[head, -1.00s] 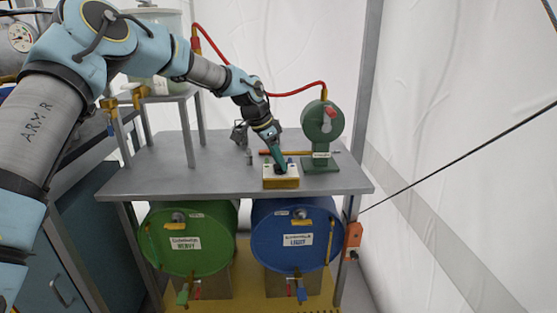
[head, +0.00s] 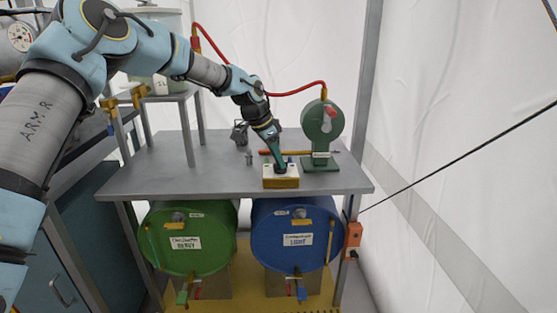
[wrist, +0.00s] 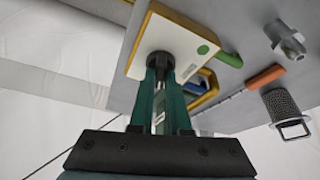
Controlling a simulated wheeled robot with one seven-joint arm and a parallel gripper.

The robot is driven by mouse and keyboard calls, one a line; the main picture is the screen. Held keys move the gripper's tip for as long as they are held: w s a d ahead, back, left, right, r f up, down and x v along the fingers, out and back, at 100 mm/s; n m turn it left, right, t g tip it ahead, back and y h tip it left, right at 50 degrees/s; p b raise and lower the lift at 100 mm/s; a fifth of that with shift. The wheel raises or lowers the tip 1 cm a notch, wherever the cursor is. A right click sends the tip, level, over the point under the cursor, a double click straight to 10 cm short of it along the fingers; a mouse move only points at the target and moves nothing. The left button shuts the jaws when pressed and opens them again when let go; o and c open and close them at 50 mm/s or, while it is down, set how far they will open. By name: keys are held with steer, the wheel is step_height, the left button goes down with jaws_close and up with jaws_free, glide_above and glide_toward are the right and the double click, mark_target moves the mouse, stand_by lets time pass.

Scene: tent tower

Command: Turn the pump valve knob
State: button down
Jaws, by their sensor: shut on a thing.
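A small box (head: 281,183) with a white top and yellow sides sits near the front edge of the grey table. The wrist view shows its white face (wrist: 143,40) with a dark round knob (wrist: 160,58) and a green dot beside it. My gripper (head: 280,168) reaches down onto the box top. In the wrist view, the teal fingers of my gripper (wrist: 161,72) are shut on the knob and partly hide it. The green pump (head: 322,125) with a red part on its face stands just right of the box.
The grey table (head: 200,178) has bare room left of the box. An orange rod (wrist: 265,77), a metal fitting (wrist: 287,42) and a mesh cup (wrist: 281,106) lie near the box. A green drum (head: 190,255) and a blue drum (head: 320,245) are below the table. A red hose (head: 297,91) runs to the pump.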

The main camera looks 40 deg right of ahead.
steer(key=shift+n, duration=0.3)
steer(key=n, duration=0.1)
steer(key=n+t+b, duration=0.1)
steer(key=n, duration=0.1)
steer(key=n+t, duration=0.1)
steer(key=shift+s+n+b, duration=0.25)
steer(key=shift+n+b, duration=0.15)
steer(key=n+t, duration=0.1)
steer(key=n, duration=0.2)
steer(key=n+t+b, duration=0.1)
steer(key=n, duration=0.1)
steer(key=shift+d+n+y, duration=0.1)
steer(key=shift+n+y, duration=0.2)
steer(key=shift+n, duration=0.4)
steer(key=c, duration=0.9)
jaws_free()
steer(key=shift+r, duration=0.1)
steer(key=v, duration=1)
steer(key=shift+s+r+b, duration=0.25)
steer(key=shift+s+b, duration=0.05)
